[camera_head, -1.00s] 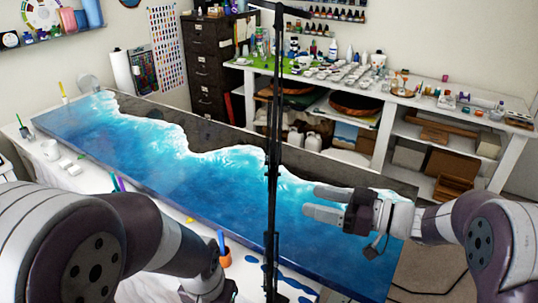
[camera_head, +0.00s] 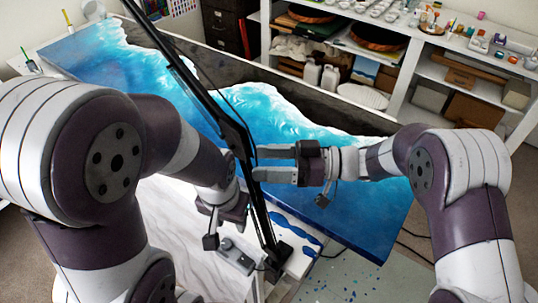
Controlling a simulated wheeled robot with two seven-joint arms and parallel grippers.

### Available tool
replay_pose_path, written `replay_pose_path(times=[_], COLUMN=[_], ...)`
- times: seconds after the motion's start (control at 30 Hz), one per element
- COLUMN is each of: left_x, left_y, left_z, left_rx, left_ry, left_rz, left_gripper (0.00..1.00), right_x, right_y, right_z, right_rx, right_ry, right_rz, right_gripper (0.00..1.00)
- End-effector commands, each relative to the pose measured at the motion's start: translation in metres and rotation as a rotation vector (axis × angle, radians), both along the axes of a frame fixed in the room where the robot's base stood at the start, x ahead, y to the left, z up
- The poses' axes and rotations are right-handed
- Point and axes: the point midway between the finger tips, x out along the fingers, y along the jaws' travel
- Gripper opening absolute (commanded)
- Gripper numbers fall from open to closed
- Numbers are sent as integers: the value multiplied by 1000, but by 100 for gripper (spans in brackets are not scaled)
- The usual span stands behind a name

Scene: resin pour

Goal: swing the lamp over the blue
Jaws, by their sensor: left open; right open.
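The lamp's black stand (camera_head: 205,95) runs from the top left down to a dark base (camera_head: 277,256) at the table's front edge. A joint shows partway up; its lamp head is out of view. The blue resin panel (camera_head: 350,215) with white wave bands lies behind the stand. My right gripper (camera_head: 257,163) is open over the panel, its two grey fingers pointing left with tips close beside the stand; contact is unclear. My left gripper (camera_head: 240,258) is open, low to the left of the stand's base, pointing down over the white table; its fingers look empty.
A white-topped shelf unit (camera_head: 400,45) with bottles, cups and boxes runs along the back. A dark drawer cabinet (camera_head: 225,25) stands at the back. White marbled table surface (camera_head: 165,225) lies at the front left, with blue spots near the base.

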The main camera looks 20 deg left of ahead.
Motion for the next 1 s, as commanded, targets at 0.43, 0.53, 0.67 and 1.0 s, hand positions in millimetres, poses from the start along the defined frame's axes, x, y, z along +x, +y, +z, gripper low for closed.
replay_pose_path(times=[0.43, 0.53, 0.67, 1.0], left_x=[1, 1, 1, 0], left_y=[0, 0, 0, 0], left_z=[0, 0, 0, 0], left_rx=[0, 0, 0, 0], left_ry=[-5, -4, -2, 0], left_rz=[1, 1, 0, 0], left_gripper=[43, 43, 43, 43], right_x=[2, 2, 2, 2], right_y=[-1, -1, -1, -1], right_z=[0, 1, 1, 1], right_rx=[1, 1, 1, 1], right_ry=[-2, -2, -2, -2], right_rz=[-5, -5, -5, -5], right_gripper=[0, 0, 0, 0])
